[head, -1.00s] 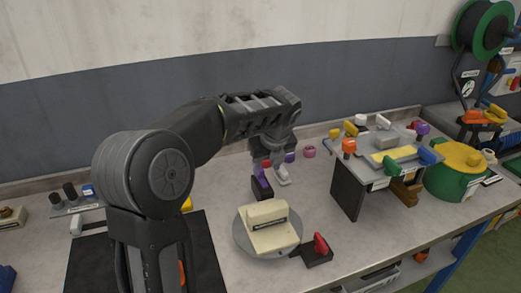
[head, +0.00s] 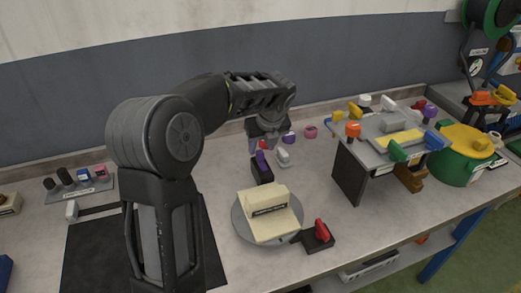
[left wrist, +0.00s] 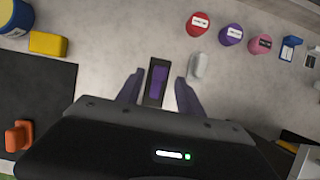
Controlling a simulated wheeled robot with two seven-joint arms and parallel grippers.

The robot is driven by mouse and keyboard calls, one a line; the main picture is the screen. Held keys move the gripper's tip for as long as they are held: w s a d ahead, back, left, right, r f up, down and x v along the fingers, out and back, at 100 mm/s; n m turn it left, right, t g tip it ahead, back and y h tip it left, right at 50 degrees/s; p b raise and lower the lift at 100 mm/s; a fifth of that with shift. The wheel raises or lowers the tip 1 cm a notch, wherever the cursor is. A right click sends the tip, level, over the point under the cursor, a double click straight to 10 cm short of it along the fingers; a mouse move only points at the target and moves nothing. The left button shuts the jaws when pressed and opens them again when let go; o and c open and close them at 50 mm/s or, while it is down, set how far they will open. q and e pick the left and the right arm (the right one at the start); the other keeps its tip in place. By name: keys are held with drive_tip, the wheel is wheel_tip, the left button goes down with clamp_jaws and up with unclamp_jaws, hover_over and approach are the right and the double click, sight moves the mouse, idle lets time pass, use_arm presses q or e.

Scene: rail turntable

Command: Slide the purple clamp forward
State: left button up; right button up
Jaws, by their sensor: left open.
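The purple clamp (head: 260,159) stands on a small black base (head: 262,173) behind the round turntable. In the left wrist view the purple clamp (left wrist: 157,81) shows from above as a purple block in a dark slot. My left gripper (head: 266,143) is above the clamp, pointing down. In the left wrist view its two fingers (left wrist: 158,88) are spread, one on each side of the clamp, with gaps between. I cannot tell how far above the clamp the fingertips are. My right gripper is in neither view.
A white piece (left wrist: 198,66) stands close beside the right finger. The grey turntable (head: 240,224) bears a cream block (head: 268,213). A black base with a red handle (head: 320,229) stands right of it. A raised grey stand (head: 350,178) and green pot (head: 455,167) are farther right.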

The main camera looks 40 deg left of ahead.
sight(260, 152)
use_arm(q)
drive_tip(key=shift+x, duration=1.75)
drive_tip(key=shift+c, duration=0.2)
clamp_jaws()
